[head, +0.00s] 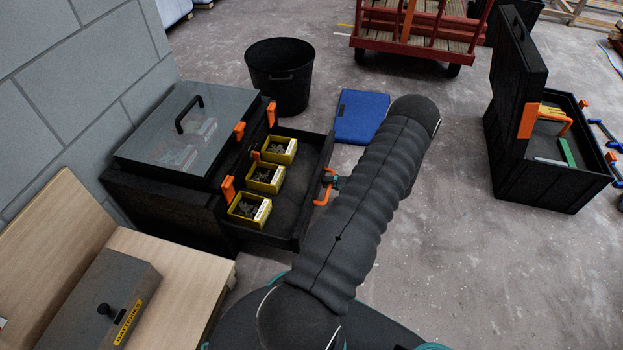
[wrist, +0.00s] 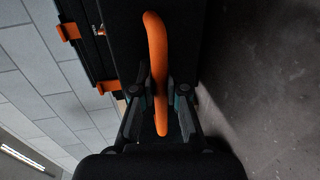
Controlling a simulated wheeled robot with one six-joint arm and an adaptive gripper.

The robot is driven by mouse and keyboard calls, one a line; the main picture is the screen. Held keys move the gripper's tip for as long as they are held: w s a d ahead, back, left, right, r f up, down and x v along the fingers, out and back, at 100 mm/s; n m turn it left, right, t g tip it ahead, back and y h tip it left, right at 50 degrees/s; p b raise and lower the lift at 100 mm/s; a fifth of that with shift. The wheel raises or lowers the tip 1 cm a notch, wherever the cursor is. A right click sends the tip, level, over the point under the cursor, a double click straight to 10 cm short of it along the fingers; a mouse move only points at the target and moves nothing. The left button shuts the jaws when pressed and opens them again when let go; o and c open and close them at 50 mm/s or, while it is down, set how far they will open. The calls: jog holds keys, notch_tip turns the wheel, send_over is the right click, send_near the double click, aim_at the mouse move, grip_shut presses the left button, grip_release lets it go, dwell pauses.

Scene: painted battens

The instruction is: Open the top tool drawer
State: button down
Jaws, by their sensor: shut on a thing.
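The black tool box (head: 165,205) stands against the grey block wall, with a clear lid (head: 190,135) on top. Its top drawer (head: 305,185) is pulled well out and holds yellow bins (head: 265,178) of small hardware. The drawer's orange handle (head: 323,192) is partly hidden behind my arm. In the wrist view the orange handle (wrist: 154,50) runs between the two fingers of my gripper (wrist: 160,105), which is shut on it. In the head view my arm hides most of the gripper.
A black bucket (head: 279,80) and a blue case (head: 361,116) are on the concrete floor behind the drawer. A wooden bench with a grey batteries box (head: 95,300) is at front left. An open black toolbox (head: 545,150) stands at right.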

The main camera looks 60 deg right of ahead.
jog(key=shift+f+v, duration=0.2)
jog(key=shift+v, duration=0.7)
jog(key=shift+f+v, duration=0.2)
jog(key=shift+v, duration=0.75)
jog(key=c, duration=1.4)
grip_release()
jog(key=shift+d, duration=0.1)
jog(key=shift+c, duration=0.2)
jog(key=shift+s, duration=0.1)
jog(key=v, duration=1.2)
jog(key=shift+d, duration=0.1)
